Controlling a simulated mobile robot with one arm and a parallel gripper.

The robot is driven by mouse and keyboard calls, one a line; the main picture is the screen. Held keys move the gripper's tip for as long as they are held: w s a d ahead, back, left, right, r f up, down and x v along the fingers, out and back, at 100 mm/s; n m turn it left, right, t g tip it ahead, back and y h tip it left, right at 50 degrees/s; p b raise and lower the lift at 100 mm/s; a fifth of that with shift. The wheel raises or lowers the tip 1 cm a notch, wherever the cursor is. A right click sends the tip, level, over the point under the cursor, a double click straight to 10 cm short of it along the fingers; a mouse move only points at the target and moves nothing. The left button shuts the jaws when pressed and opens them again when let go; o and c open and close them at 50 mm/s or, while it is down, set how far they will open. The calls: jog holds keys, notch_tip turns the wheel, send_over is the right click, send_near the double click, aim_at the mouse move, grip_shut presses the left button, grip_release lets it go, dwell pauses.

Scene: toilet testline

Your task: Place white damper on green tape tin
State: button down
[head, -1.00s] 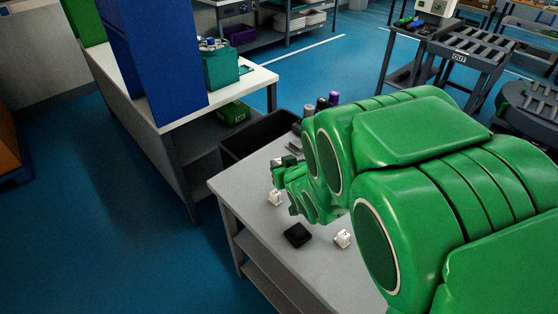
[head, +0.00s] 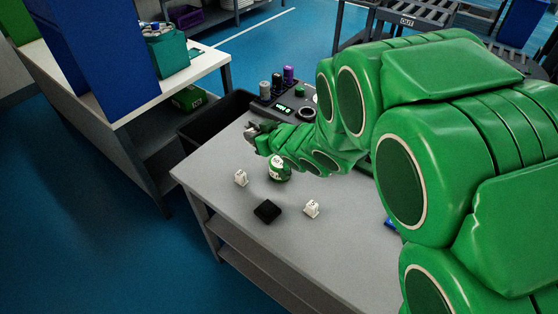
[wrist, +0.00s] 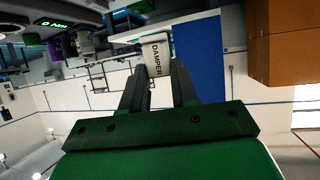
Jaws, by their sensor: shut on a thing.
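My gripper (wrist: 158,85) is shut on the white damper (wrist: 155,56), a pale block lettered DAMPER held at its fingertips in the wrist view. In the head view my gripper (head: 252,132) is near the far left part of the grey table, and the damper cannot be made out there. A round green tin with a white label (head: 279,168), which looks like the green tape tin, stands on the table. It is in front of my gripper and to its right, apart from it. The wrist view does not show the tin.
Two small white parts (head: 241,178) (head: 312,208) and a black block (head: 267,211) are on the grey table (head: 215,165) around the tin. A device with knobs and a green display (head: 284,108) is at the back. A black bin (head: 215,122) stands beyond the table's left edge.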

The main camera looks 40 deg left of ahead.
jog(key=w+d+n+g, duration=0.3)
jog(key=w+d, duration=0.3)
jog(key=shift+s+d+f, duration=0.1)
jog(key=shift+s+f, duration=0.05)
jog(key=shift+f, duration=2)
jog(key=shift+s+d+f, duration=0.1)
jog(key=shift+f, duration=2)
jog(key=c, duration=0.9)
grip_release()
jog(key=shift+f, duration=0.1)
jog(key=shift+o, duration=0.2)
jog(key=shift+d+r, duration=0.15)
jog(key=shift+r, duration=0.1)
jog(key=v, duration=1.1)
jog(key=shift+d, duration=0.35)
